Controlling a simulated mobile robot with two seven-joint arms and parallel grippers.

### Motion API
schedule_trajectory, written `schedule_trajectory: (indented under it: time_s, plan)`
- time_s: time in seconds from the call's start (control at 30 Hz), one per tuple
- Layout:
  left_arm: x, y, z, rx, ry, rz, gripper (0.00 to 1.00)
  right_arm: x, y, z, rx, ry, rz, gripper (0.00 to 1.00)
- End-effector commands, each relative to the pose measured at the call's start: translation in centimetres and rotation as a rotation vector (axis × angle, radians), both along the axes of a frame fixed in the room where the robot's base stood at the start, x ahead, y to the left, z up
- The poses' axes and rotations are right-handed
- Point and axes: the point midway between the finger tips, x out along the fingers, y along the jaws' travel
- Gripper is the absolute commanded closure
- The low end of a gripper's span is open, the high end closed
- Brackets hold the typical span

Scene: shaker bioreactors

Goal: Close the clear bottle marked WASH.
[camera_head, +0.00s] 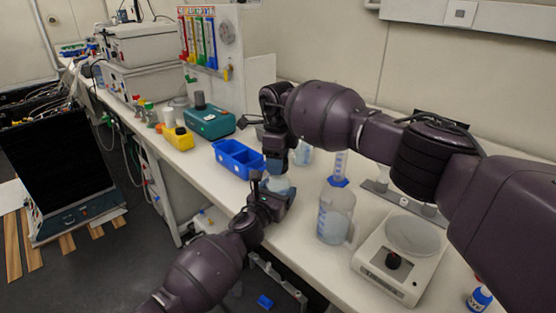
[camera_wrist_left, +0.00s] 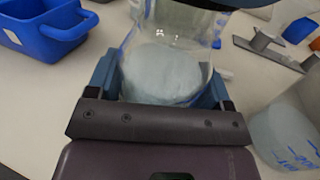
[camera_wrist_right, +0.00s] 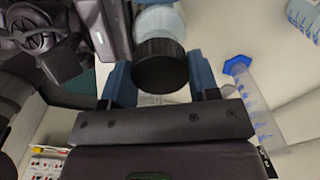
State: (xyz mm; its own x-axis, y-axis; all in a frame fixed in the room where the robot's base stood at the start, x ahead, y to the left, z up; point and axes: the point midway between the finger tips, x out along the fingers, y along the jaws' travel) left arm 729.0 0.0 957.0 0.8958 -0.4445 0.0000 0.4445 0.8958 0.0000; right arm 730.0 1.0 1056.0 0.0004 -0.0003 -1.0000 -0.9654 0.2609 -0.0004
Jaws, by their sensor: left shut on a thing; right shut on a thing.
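The clear bottle (camera_head: 279,184) stands at the front edge of the bench and holds pale blue liquid; it fills the middle of the left wrist view (camera_wrist_left: 165,70). I cannot read its marking. My left gripper (camera_head: 274,190) is shut around the bottle's body from the front. My right gripper (camera_head: 277,165) points down above the bottle, shut on a round black cap (camera_wrist_right: 160,65). In the right wrist view the cap lies between the fingertips, in line with the bottle. Whether the cap is seated on the neck is hidden.
A teal box (camera_head: 208,123) and yellow box (camera_head: 179,139) stand farther left.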

Motion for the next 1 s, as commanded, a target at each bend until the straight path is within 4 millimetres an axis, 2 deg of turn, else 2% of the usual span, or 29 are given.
schedule_trajectory:
  time_s: [0.7,0.73,0.87,1.0]
  plan:
    - [0.0,0.0,-0.1,0.000,0.001,0.000,0.69,0.0,0.0,-1.2,0.000,0.001,0.000,0.67]
    - [0.0,0.0,-0.1,0.000,0.001,0.000,0.92,0.0,0.0,-1.2,0.000,0.000,-0.001,0.67]
    - [0.0,0.0,-0.1,0.000,0.001,0.000,0.93,0.0,0.0,-1.1,0.000,0.000,-0.040,0.67]
    - [0.0,0.0,-0.1,0.000,0.001,0.000,0.93,0.0,0.0,-1.1,0.000,0.000,-0.191,0.67]
